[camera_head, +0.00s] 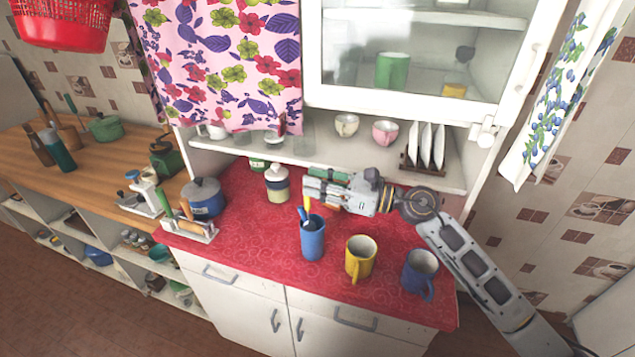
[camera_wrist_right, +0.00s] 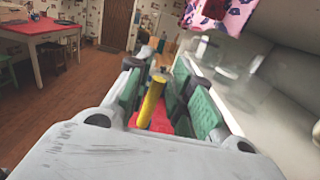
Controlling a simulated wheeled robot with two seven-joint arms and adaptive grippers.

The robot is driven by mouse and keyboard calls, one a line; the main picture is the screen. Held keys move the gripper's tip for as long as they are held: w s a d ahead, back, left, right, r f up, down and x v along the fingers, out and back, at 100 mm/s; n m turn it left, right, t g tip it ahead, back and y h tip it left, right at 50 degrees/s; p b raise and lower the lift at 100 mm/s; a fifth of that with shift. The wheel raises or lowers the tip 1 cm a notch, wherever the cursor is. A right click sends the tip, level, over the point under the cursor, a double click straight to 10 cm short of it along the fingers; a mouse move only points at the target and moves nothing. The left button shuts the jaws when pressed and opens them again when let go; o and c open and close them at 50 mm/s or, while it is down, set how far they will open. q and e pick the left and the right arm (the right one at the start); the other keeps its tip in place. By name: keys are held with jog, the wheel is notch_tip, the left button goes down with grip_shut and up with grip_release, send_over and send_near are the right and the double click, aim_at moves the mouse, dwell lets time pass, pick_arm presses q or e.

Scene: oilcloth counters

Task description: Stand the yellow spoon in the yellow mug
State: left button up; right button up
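The yellow spoon (camera_head: 307,205) stands with its handle up in the blue mug (camera_head: 313,240) at the counter's middle, beside a blue utensil (camera_head: 302,214). The yellow mug (camera_head: 360,259) stands upright to the right of that blue mug, and I see nothing standing in it. My right gripper (camera_head: 312,188) reaches in from the right, level with the spoon's upper end. In the right wrist view, its green finger pads are apart, with the yellow handle (camera_wrist_right: 151,101) between them, nearer the left pad. A gap shows on the right of the handle. My left gripper is not in view.
Another blue mug (camera_head: 420,272) stands right of the yellow mug. A lidded jar (camera_head: 277,184), a blue pot (camera_head: 204,198) and a utensil rack (camera_head: 190,229) stand to the left. A plate rack (camera_head: 424,163) and cups fill the shelf behind.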

jog(key=shift+o, duration=0.6)
jog(key=shift+d, duration=0.15)
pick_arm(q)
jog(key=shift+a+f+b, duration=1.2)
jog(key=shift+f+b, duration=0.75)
pick_arm(e)
jog(key=shift+v, duration=5.85)
pick_arm(q)
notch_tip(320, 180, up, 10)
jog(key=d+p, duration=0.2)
jog(key=p, duration=0.8)
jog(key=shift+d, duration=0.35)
pick_arm(e)
notch_tip(320, 180, up, 10)
